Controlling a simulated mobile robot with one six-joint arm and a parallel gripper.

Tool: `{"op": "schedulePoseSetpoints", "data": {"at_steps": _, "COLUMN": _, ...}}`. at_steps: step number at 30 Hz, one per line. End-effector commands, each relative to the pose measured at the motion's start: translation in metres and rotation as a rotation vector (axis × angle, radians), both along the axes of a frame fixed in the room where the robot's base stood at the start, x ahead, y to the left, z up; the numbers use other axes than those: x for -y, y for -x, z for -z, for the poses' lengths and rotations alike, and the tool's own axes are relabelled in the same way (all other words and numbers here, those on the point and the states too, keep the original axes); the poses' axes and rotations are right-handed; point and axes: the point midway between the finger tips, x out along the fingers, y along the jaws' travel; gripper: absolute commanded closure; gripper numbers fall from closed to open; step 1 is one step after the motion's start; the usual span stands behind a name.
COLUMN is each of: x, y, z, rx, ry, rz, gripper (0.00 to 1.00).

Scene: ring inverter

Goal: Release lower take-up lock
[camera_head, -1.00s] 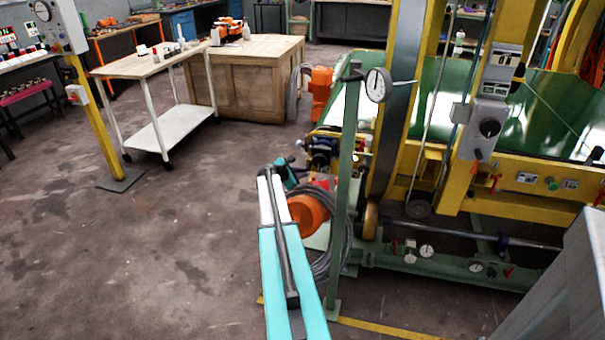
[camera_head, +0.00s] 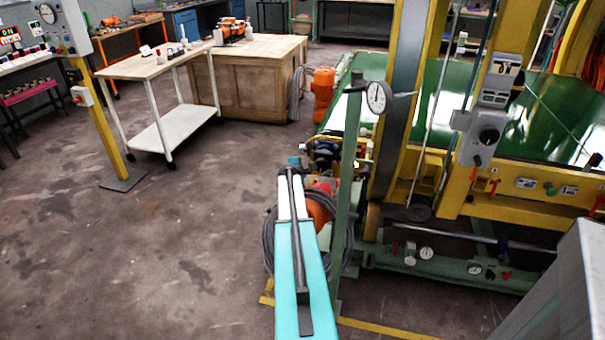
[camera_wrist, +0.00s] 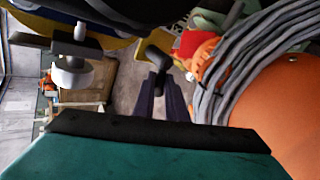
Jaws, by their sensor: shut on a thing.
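In the wrist view my gripper (camera_wrist: 160,84) reaches ahead with two dark fingers. They are closed on a dark handle (camera_wrist: 157,60) with a rounded end. I take this handle to be the lower take-up lock, but no label on it is readable. In the head view my teal and white arm hides the gripper and the handle, low at the left end of the green and yellow machine (camera_head: 465,190).
An orange motor (camera_wrist: 275,100) wrapped in grey cable (camera_wrist: 222,75) is close on the right in the wrist view. The floor (camera_head: 150,260) to the left is clear.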

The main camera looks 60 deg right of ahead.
Motion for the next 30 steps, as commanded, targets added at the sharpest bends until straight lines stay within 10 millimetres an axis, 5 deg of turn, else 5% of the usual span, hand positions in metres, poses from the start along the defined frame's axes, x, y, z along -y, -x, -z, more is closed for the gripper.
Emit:
{"op": "schedulePoseSetpoints", "data": {"at_steps": 9, "x": -0.0004, "y": -0.0011, "z": -0.0001, "rx": 0.006, "ry": -0.001, "rz": 0.0, "gripper": 1.0}}
{"op": "schedulePoseSetpoints", "data": {"at_steps": 10, "x": -0.0004, "y": -0.0011, "z": -0.0001, "rx": 0.006, "ry": -0.001, "rz": 0.0, "gripper": 0.87}}
{"op": "schedulePoseSetpoints", "data": {"at_steps": 13, "x": -0.0002, "y": -0.001, "z": -0.0001, "rx": 0.005, "ry": -0.001, "rz": 0.0, "gripper": 0.7}}
{"op": "schedulePoseSetpoints", "data": {"at_steps": 30, "x": -0.0068, "y": 0.0027, "z": -0.0049, "rx": 0.003, "ry": 0.0, "rz": 0.001, "gripper": 0.7}}
